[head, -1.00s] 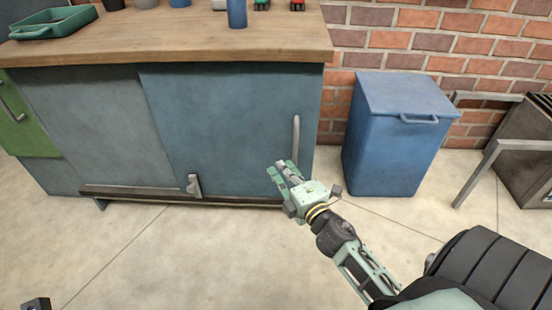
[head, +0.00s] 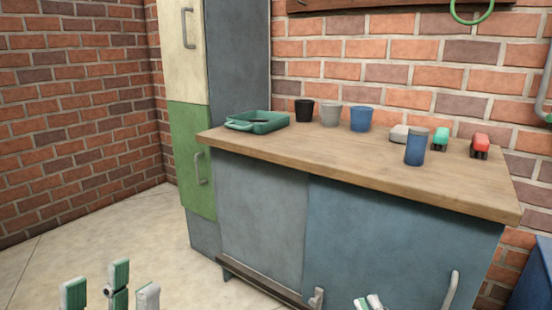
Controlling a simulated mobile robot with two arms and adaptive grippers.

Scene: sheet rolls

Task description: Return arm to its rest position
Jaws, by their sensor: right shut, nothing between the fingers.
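My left gripper (head: 112,292) shows at the bottom left of the head view, over the floor. Its pale green and grey fingers point up and stand apart with nothing between them. My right gripper (head: 368,303) shows only by its fingertips at the bottom edge, in front of the workbench's blue sliding door. Its fingers are close together and hold nothing. The rest of both arms is out of view.
The wooden-topped workbench (head: 330,165) carries a green tray (head: 262,123), several cups, a blue cylinder (head: 415,147) and small red and green items. A tall cabinet (head: 188,150) stands left. The floor (head: 100,235) at left is clear.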

